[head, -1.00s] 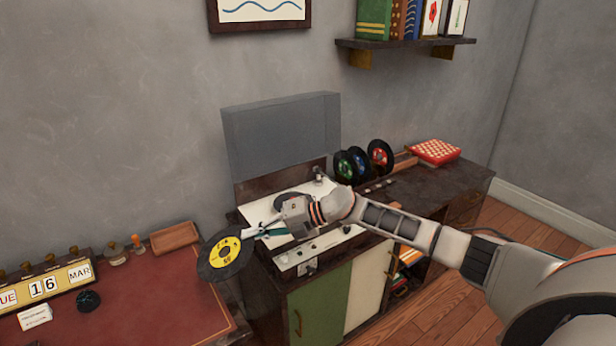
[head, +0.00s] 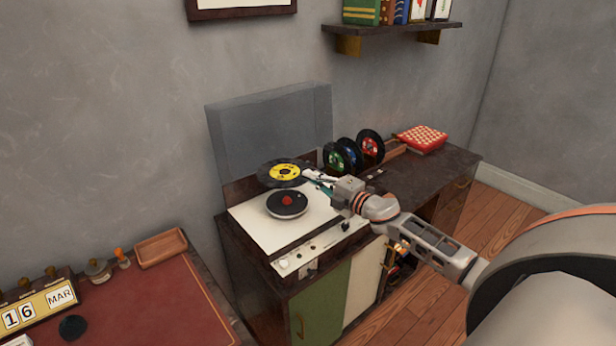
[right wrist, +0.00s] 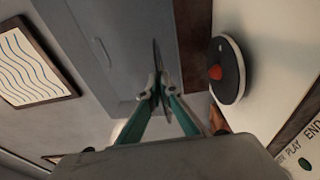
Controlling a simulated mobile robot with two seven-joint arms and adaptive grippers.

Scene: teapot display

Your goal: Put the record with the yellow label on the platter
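The record with the yellow label (head: 285,173) is in my right gripper (head: 316,178), held at its right edge, tilted, label toward the head camera. In the head view it appears above and behind the platter (head: 287,204), apart from it. The platter is dark with a red centre, on the white top of the record player (head: 245,213). In the right wrist view the fingers (right wrist: 158,88) are closed on the record (right wrist: 156,57), seen edge-on as a thin dark line, and the platter (right wrist: 228,72) is to the right. My left gripper is not in view.
The clear lid (head: 270,130) stands open behind the player. A red-topped desk (head: 160,300) with a wooden tray (head: 160,248) is at lower left.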

